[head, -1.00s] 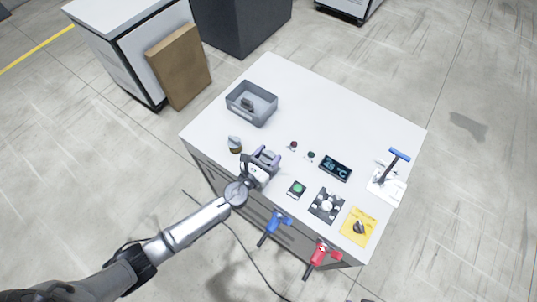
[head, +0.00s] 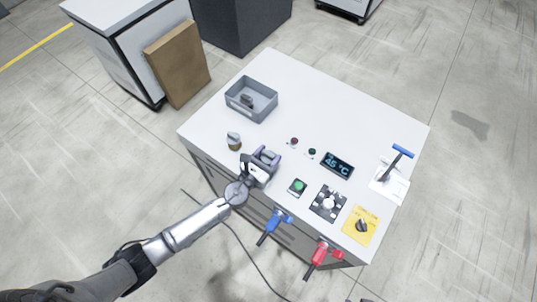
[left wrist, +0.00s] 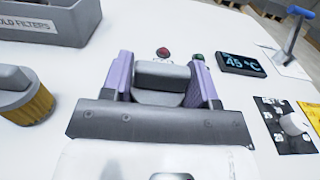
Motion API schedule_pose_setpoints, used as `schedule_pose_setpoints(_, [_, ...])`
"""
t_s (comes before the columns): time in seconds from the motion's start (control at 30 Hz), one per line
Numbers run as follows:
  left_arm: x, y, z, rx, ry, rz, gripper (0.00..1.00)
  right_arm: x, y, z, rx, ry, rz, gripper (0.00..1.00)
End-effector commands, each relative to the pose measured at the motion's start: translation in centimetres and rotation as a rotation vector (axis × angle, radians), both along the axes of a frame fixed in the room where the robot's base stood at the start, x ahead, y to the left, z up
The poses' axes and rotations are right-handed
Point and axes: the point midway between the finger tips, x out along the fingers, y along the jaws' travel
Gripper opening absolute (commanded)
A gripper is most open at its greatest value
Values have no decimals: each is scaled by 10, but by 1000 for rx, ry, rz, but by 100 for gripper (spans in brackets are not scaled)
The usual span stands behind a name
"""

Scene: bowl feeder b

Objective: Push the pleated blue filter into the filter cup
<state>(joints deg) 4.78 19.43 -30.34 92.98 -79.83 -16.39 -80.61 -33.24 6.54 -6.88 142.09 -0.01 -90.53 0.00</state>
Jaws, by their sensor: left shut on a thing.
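My left gripper (head: 264,167) is over the near left part of the table. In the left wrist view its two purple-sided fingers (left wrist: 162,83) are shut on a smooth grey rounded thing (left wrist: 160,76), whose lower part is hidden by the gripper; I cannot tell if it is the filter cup. To the left stands a ribbed amber-yellow piece (left wrist: 35,106) with a grey cap, apart from the gripper. It also shows in the head view (head: 234,145). No pleated blue filter can be made out. My right gripper is not in view.
A grey bin (head: 264,113) marked for old filters, with a dark thing inside, stands at the back left. Small red and green buttons, a temperature display (head: 337,165), a dial panel (head: 327,203) and a blue-handled stand (head: 397,165) lie to the right. The table's back middle is clear.

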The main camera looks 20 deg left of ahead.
Motion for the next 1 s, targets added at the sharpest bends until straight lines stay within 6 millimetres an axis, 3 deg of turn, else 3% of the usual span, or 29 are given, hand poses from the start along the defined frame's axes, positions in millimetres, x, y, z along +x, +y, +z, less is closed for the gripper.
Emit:
schedule_pose_setpoints(0.2, [0, 0, -6, 0, 0, 0, 29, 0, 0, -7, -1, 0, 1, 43])
schedule_pose_setpoints(0.23, [0, 0, -6, 0, 0, 0, 55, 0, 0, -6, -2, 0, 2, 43])
schedule_pose_setpoints(0.53, [0, 0, -6, 0, 1, 0, 84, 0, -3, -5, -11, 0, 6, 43])
schedule_pose_setpoints(0.83, [-3, 1, -6, 0, 1, 0, 84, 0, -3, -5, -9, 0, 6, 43])
schedule_pose_setpoints(1.0, [-23, 5, -7, 2, 3, -1, 84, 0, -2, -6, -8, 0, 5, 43])
